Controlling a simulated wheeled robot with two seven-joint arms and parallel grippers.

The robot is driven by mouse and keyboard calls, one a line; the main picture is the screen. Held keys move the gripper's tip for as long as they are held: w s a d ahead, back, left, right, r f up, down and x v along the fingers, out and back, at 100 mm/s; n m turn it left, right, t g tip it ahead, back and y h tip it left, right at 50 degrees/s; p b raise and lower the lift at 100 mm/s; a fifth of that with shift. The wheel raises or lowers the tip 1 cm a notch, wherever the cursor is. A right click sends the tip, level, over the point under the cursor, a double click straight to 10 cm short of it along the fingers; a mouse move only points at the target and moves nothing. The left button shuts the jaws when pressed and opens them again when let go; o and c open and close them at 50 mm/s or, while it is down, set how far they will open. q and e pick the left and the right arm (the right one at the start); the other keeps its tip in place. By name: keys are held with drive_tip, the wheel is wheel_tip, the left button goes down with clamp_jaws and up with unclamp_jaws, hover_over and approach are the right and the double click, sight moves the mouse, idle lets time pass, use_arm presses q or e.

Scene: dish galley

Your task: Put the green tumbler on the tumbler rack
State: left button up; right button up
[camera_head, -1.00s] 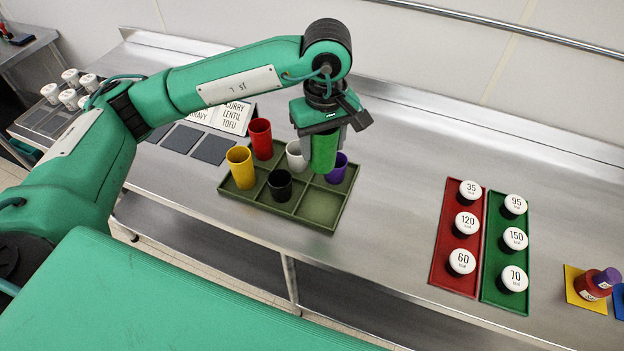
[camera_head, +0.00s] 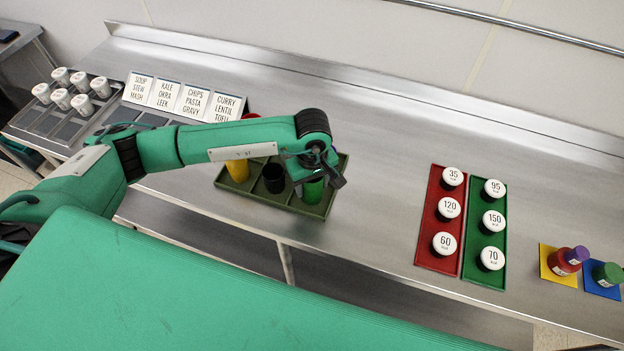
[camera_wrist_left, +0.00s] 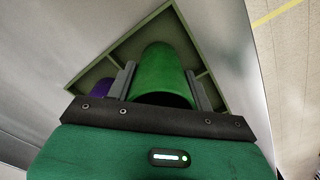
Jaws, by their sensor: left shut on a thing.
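The green tumbler (camera_head: 312,191) is upright at the front right compartment of the olive tumbler rack (camera_head: 336,190). My left gripper (camera_head: 316,177) is shut on it from above. In the left wrist view, the green tumbler (camera_wrist_left: 163,72) sits between the two fingers, over a corner of the rack (camera_wrist_left: 108,50). Whether its base touches the rack floor is hidden. My right gripper is not in view.
The yellow tumbler (camera_head: 238,171) and black tumbler (camera_head: 273,178) stand in the rack's front row. The purple tumbler (camera_wrist_left: 101,88) is beside the left finger in the wrist view. My arm mostly hides the red tumbler (camera_head: 250,116). Bare steel lies right of the rack.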

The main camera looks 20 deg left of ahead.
use_arm(q)
drive_tip(key=shift+f, duration=0.1)
drive_tip(key=shift+f+b, duration=0.1)
drive_tip(key=shift+b, duration=0.25)
drive_tip(key=o, duration=1)
